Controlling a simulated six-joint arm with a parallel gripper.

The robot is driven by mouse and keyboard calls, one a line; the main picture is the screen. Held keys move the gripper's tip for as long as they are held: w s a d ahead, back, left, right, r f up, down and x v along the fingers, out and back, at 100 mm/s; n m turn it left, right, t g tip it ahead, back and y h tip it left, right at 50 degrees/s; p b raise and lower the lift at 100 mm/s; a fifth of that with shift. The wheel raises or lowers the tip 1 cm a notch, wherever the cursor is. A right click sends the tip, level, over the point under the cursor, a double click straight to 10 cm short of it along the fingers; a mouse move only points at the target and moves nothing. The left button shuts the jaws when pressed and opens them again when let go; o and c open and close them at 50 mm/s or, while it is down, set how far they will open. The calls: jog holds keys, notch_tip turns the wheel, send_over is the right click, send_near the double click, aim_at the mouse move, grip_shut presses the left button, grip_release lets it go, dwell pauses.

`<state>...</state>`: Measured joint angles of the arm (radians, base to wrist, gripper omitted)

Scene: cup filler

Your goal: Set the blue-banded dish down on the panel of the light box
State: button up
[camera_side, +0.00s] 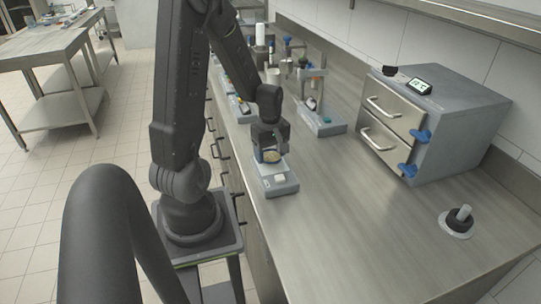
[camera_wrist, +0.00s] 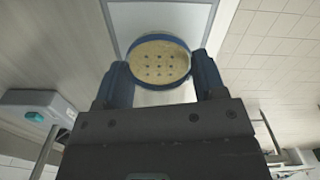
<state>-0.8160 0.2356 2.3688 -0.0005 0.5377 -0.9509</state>
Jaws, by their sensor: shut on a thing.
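The blue-banded dish (camera_wrist: 160,61) sits between the two fingers of my gripper (camera_wrist: 162,78) in the wrist view. It is round, with a tan, dotted inside and a blue rim. In the side view the dish (camera_side: 271,156) is small and partly hidden by my gripper (camera_side: 270,150). My gripper is shut on it. The light box (camera_side: 280,187) is a grey box with a pale top, directly below the gripper. Its white panel (camera_wrist: 125,18) shows behind the dish in the wrist view. I cannot tell whether the dish touches the panel.
A grey two-drawer cabinet (camera_side: 440,120) with blue knobs stands at the right. A stand device (camera_side: 322,118) is behind the light box, with other equipment farther back. A round white base with a black part (camera_side: 456,222) lies at the front right. The counter between is clear.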

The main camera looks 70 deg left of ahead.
aim_at(271, 153)
jog(key=shift+f, duration=0.6)
jog(key=o, duration=0.9)
jog(key=shift+f, duration=0.1)
notch_tip(271, 153, up, 12)
jog(key=s+d+r+m+t, duration=0.1)
jog(key=d+r+m, duration=0.3)
jog(key=d+m, duration=0.6)
jog(key=s+d+r+m+t, duration=0.2)
jog(key=d+r+m+t, duration=0.2)
jog(key=d+m, duration=0.6)
jog(key=shift+d+r+t, duration=0.3)
jog(key=shift+d+r, duration=0.4)
jog(key=shift+d, duration=0.65)
